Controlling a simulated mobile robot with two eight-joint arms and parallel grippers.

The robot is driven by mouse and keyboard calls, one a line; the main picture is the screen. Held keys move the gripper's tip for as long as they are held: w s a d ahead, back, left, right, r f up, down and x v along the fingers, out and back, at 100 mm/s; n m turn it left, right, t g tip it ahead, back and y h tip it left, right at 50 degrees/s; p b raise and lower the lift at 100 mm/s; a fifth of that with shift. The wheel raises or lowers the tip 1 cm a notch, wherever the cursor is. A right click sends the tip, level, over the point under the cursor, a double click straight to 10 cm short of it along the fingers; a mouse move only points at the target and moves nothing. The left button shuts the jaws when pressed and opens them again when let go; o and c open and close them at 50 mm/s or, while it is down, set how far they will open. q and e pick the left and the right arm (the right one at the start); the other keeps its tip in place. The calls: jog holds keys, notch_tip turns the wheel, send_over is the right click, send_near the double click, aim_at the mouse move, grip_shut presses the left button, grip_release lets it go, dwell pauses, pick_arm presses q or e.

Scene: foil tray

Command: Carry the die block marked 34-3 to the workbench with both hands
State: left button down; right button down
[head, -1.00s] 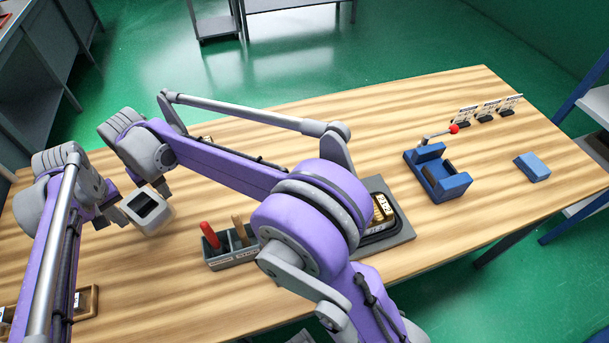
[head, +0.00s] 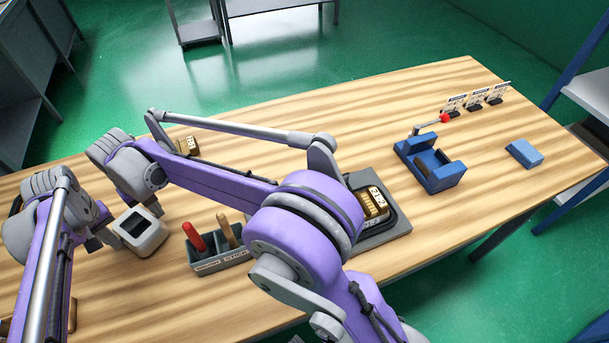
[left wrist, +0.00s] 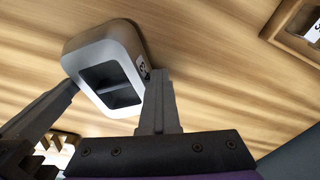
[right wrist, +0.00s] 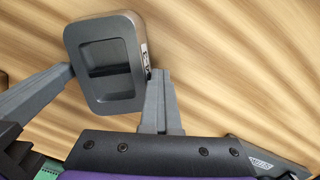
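The die block (head: 140,231) is a pale grey, rounded block with a dark square opening, over the left part of the wooden workbench (head: 310,130). It shows in the left wrist view (left wrist: 75,55) and the right wrist view (right wrist: 105,97), with a small, partly legible label on its side. My left gripper (head: 100,240) has its fingers against two sides of it. My right gripper (head: 152,208) likewise has its fingers against its sides. The block's underside is hidden; I cannot tell whether it touches the bench.
A grey holder (head: 222,262) with red- and wood-handled tools stands right of the block. Behind my right arm is a grey tray (head: 385,235) with a brass block. Another brass block (head: 187,146) lies farther back. A blue fixture (head: 430,165) and blue block (head: 524,153) are at right.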

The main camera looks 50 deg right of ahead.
pick_arm(q)
jog(key=shift+d, duration=0.3)
pick_arm(e)
jog(key=shift+a, duration=0.35)
pick_arm(q)
jog(key=c, duration=1.5)
grip_release()
jog(key=shift+a, duration=0.6)
jog(key=shift+c, duration=0.2)
pick_arm(e)
jog(key=shift+d, duration=0.6)
pick_arm(q)
jog(key=o, duration=0.4)
jog(key=shift+a+r, duration=0.1)
jog(key=shift+a, duration=0.25)
pick_arm(e)
jog(key=shift+d+r, duration=0.1)
jog(key=shift+d, duration=0.3)
pick_arm(q)
jog(key=shift+a, duration=0.1)
pick_arm(e)
jog(key=c, duration=1.2)
grip_release()
jog(key=shift+d, duration=0.1)
jog(key=shift+o, duration=0.2)
